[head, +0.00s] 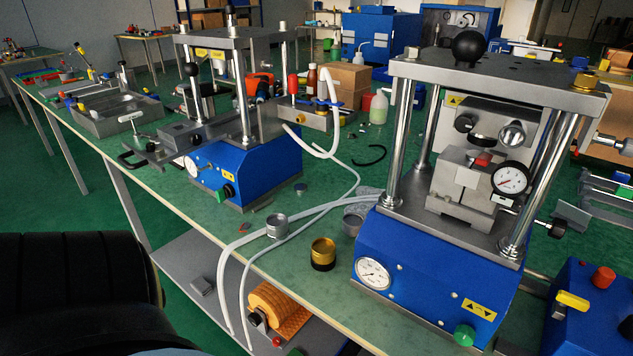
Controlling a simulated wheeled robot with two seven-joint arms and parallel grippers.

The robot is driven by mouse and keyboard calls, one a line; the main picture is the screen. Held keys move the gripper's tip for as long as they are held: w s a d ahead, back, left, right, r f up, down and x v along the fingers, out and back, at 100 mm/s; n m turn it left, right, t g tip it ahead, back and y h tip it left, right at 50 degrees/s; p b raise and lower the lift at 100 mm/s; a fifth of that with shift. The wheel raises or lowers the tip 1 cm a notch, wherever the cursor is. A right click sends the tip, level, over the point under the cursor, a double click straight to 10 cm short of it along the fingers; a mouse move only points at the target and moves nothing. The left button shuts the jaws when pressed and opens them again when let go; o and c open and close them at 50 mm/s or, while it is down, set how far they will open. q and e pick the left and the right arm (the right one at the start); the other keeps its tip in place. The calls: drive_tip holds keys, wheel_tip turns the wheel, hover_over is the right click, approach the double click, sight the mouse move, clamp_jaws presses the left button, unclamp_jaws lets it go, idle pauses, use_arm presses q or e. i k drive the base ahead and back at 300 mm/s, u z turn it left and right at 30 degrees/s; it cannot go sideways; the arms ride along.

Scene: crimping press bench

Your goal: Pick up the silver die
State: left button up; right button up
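A small silver cylinder (277,227), which looks like the silver die, stands upright on the green bench top (215,222) between the two presses. Neither gripper is in view.
The large blue press (430,284) with gauges stands at right, a smaller blue press (252,172) at left. White hoses (238,258) run past the silver cylinder and over the bench's front edge. An orange coil (278,306) lies on the lower shelf.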

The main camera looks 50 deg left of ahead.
sight(276, 224)
drive_tip(key=k, duration=0.8)
drive_tip(key=u, duration=1)
drive_tip(key=i, duration=0.4)
drive_tip(key=u, duration=0.05)
